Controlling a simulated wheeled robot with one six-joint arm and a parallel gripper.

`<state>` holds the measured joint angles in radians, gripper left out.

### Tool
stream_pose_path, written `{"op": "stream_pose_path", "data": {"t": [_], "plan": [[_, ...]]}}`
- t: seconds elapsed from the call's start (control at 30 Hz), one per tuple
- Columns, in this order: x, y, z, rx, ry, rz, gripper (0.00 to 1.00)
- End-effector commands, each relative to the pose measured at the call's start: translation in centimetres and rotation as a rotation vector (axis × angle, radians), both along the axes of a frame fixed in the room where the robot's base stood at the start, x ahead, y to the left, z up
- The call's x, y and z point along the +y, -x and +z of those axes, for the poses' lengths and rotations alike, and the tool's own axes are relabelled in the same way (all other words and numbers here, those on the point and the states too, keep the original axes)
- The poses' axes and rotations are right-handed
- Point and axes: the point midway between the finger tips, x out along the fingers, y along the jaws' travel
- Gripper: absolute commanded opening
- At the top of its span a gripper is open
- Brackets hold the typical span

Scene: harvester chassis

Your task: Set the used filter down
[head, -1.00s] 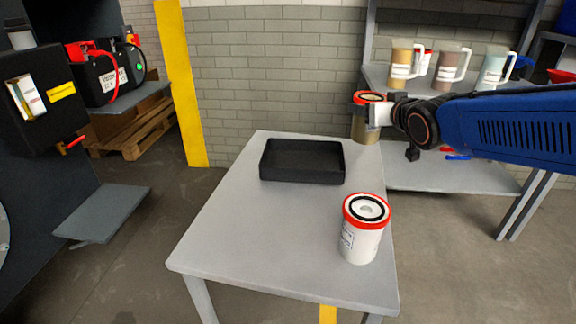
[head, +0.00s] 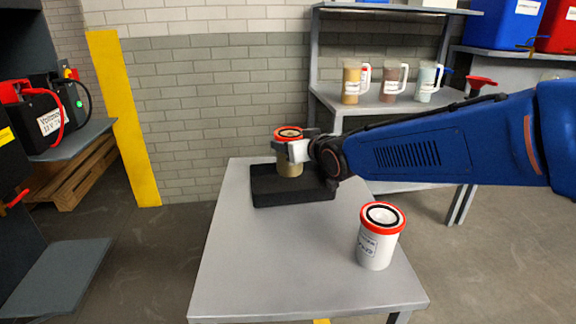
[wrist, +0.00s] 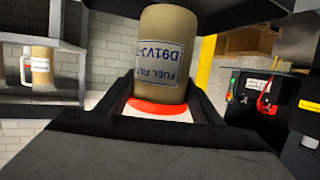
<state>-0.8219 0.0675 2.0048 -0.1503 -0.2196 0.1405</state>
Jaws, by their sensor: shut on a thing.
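The used filter, a tan cylinder (head: 289,165) with a red rim, is held upright in my gripper (head: 292,149). The jaws are shut on it near its red-rimmed top. In the head view the filter overlaps the black tray (head: 265,196) on the grey table. Its lower end shows against the tray's inside, and I cannot tell whether it touches the tray floor. In the wrist view the filter (wrist: 163,65) fills the space between the fingers, with its printed fuel filter label showing upside down.
A white filter with a red rim (head: 376,243) stands at the table's front right. The grey table (head: 270,270) is otherwise clear. Behind on a shelf stand several jugs (head: 390,82). A yellow post (head: 122,120) and a battery tester (head: 45,115) are at left.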

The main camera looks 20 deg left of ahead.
Motion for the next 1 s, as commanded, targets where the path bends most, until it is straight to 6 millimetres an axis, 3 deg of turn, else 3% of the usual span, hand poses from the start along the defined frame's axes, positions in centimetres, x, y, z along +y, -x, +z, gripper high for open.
{"op": "stream_pose_path", "data": {"t": [0.57, 0.97, 1.0], "plan": [[0.0, 0.0, -5.0, -0.001, -0.003, 0.000, 0.19], [0.0, 0.0, -5.5, -0.003, -0.003, 0.000, 0.19], [0.0, 0.0, -5.6, -0.001, -0.002, 0.000, 0.67]]}}
